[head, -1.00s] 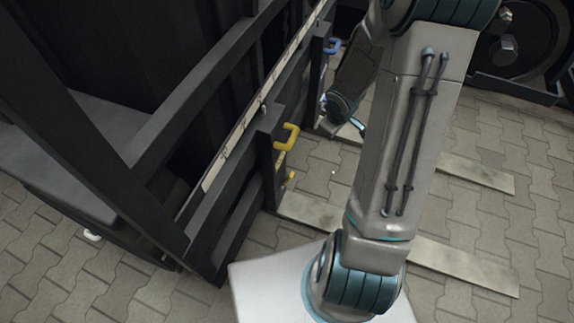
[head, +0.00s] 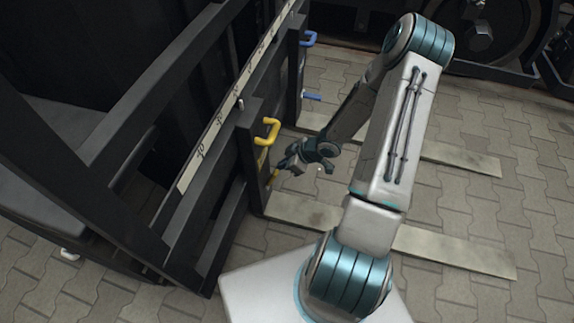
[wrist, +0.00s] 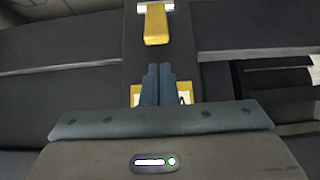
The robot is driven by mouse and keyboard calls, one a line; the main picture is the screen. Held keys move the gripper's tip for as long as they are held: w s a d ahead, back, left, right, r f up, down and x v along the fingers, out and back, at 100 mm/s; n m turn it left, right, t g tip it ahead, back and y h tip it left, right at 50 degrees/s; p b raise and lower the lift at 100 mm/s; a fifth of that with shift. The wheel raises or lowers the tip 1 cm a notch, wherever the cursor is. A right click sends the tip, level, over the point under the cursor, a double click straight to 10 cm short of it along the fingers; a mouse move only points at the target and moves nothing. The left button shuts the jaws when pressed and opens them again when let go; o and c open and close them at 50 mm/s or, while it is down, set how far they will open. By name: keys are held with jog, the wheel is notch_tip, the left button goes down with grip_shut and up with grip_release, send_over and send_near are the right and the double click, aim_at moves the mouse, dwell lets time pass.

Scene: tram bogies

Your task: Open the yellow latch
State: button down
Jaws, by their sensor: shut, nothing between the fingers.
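A yellow handle (head: 268,131) sticks out from the upper part of a dark post on the left frame. A smaller yellow piece (head: 273,179) shows lower on the same post, partly hidden by my gripper. I cannot tell which of the two is the latch. My gripper (head: 281,164) is just right of the post, below the handle, with its fingers towards the post. In the wrist view my gripper (wrist: 158,72) is shut and empty. The yellow handle (wrist: 156,25) is above the fingertips there. A yellow-edged plate (wrist: 185,92) is partly hidden behind the fingers.
A blue handle (head: 308,39) and a lower blue piece (head: 312,96) are on a farther post. A wheel (head: 482,30) stands at the back right. Pale strips (head: 455,251) lie on the paved floor, which is otherwise open to the right.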

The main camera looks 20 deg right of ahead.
aim_at(276, 173)
jog(key=b+x, duration=0.3)
jog(key=x, duration=0.3)
jog(key=shift+d, duration=0.15)
jog(key=shift+s+d+f+p, duration=0.2)
jog(key=shift+s+d+p, duration=0.35)
jog(key=shift+p, duration=0.25)
jog(key=shift+d+f, duration=0.15)
jog(key=shift+f, duration=0.05)
jog(key=shift+r, duration=0.1)
